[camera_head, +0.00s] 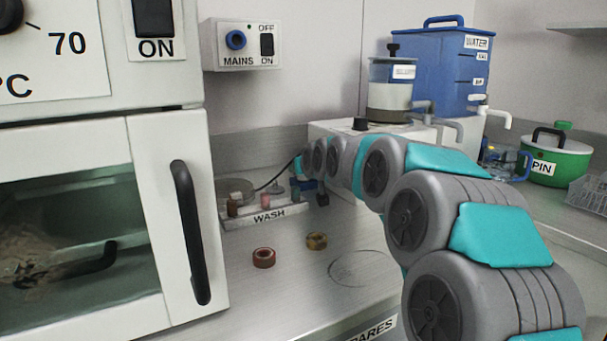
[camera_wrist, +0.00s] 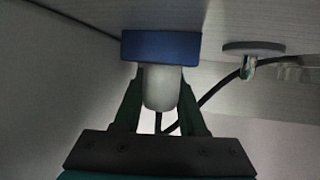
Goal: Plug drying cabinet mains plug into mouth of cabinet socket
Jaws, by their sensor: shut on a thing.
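In the wrist view, my gripper (camera_wrist: 160,76) is shut on a pale rounded body, which I take as the mains plug (camera_wrist: 162,92). A blue block (camera_wrist: 160,46) sits at the far end of the plug; I cannot tell whether it is part of the plug or a holder. A black cable (camera_wrist: 211,91) runs beside the plug. In the head view my arm hides most of the gripper, low near the wash tray and apart from the socket.
The white drying cabinet (camera_head: 150,150) with a black handle stands at left. The WASH tray (camera_head: 262,217) holds small items. A red ring (camera_head: 264,258) and a brass ring (camera_head: 317,240) lie on the bench. A blue water tank (camera_head: 440,65) and green pot (camera_head: 556,160) stand at right.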

